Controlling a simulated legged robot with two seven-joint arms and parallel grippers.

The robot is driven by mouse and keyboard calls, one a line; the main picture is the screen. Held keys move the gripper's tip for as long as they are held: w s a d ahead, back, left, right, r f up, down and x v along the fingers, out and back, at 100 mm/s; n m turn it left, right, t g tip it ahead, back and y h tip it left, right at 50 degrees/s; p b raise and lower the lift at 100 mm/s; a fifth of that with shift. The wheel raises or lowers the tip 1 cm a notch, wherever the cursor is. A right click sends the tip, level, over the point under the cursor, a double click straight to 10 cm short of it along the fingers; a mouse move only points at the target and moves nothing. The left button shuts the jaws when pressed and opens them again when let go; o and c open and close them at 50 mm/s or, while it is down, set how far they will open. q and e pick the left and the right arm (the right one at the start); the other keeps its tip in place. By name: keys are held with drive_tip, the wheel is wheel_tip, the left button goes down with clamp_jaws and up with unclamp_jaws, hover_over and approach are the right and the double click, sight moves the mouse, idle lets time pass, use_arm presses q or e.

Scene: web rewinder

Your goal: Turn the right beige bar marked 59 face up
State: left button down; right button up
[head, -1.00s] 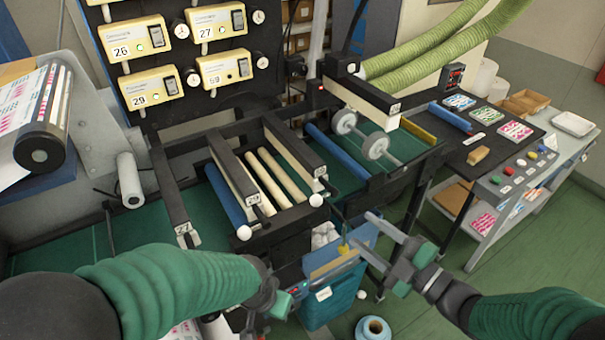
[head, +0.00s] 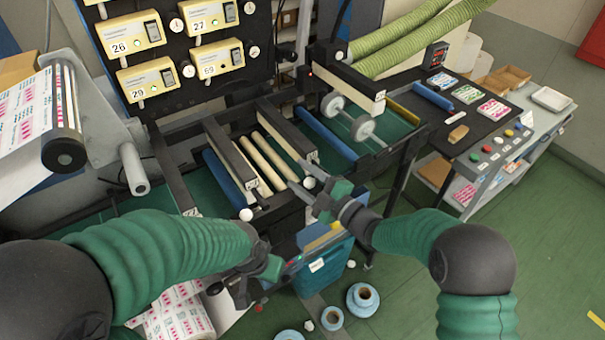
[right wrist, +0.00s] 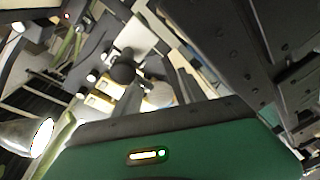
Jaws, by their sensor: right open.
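The right beige bar (head: 291,137) lies in the black frame in the head view, its dark side up and beige showing along its side. Its number label (head: 312,156) is at the near end, too small to read surely. A white ball knob (head: 308,183) sits near that end. My right gripper (head: 300,194) is open, its fingers beside this knob; contact cannot be told. The right wrist view shows mostly my green gripper body, with blurred machinery beyond. My left gripper (head: 245,283) is low in front of the machine, its jaws unclear.
A similar beige bar (head: 232,155) with its own white knob (head: 246,214) is to the left. Beige rollers (head: 262,160) lie between the bars. A blue bin (head: 325,262) stands below my right gripper. Tape rolls (head: 362,299) lie on the floor. A control panel (head: 170,50) stands behind.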

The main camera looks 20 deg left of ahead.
drive_tip(key=shift+w+a+f, duration=0.2)
drive_tip(key=shift+w+a, duration=0.05)
drive_tip(key=shift+a, duration=0.05)
drive_tip(key=c, duration=0.5)
use_arm(q)
drive_tip(key=shift+w+a+f, duration=0.2)
drive_tip(key=shift+w+a, duration=0.05)
drive_tip(key=shift+a, duration=0.15)
use_arm(e)
drive_tip(key=shift+f, duration=0.1)
clamp_jaws()
use_arm(q)
drive_tip(key=shift+f, duration=0.15)
